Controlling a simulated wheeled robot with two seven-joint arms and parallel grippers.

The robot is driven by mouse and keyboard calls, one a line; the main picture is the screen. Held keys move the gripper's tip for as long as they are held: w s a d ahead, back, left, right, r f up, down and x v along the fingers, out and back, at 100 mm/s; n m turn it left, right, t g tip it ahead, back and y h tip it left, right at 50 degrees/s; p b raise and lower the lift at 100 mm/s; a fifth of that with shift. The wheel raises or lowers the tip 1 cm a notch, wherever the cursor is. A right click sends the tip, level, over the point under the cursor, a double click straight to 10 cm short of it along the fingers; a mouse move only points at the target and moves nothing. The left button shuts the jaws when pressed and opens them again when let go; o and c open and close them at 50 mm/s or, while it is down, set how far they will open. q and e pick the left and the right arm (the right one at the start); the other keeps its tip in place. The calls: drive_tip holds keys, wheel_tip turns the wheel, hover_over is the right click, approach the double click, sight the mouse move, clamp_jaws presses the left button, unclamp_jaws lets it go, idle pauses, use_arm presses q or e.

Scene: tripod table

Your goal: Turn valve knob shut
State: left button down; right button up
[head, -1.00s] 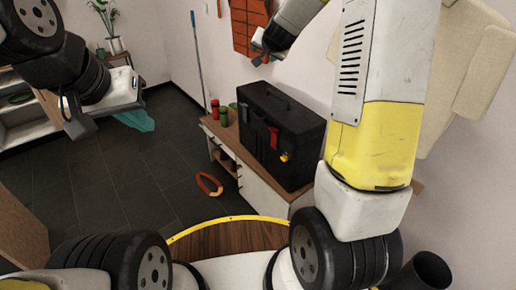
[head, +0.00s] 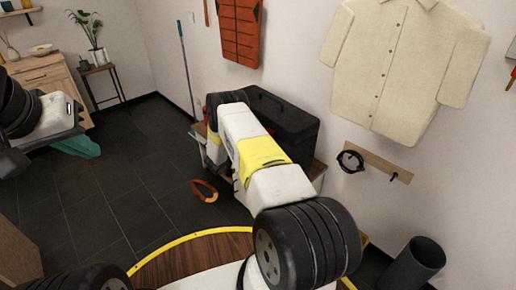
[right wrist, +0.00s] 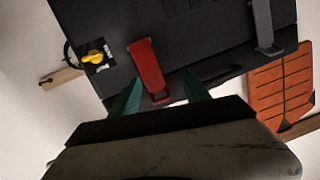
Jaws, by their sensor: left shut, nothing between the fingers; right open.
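The yellow valve knob (right wrist: 93,57) sits on a small dark plate with white lettering, too small to read, on the black toolbox (right wrist: 195,35) in the right wrist view. In the head view the toolbox (head: 291,126) shows partly, but my right arm hides its front and the knob. My right gripper (right wrist: 160,94) is open, its two teal fingers apart near the red latch (right wrist: 148,68) of the toolbox. The knob lies up and left of the fingers in that view, clear of them. My left gripper (head: 78,146) is shut and empty, far left above the floor.
An orange ring-shaped object (head: 204,191) lies on the dark floor. A wooden hook rail (head: 375,163) is on the wall, and a dark bin (head: 417,262) stands lower right. The floor at left is open.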

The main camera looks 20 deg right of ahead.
drive_tip(key=s+f+g+h, duration=0.3)
drive_tip(key=s+f, duration=0.5)
drive_tip(key=s, duration=0.1)
drive_tip(key=x, duration=0.8)
drive_tip(key=shift+d+r+m, duration=0.15)
drive_tip(key=shift+r+m, duration=0.05)
drive_tip(key=shift+m, duration=0.1)
drive_tip(key=shift+s, duration=0.1)
clamp_jaws()
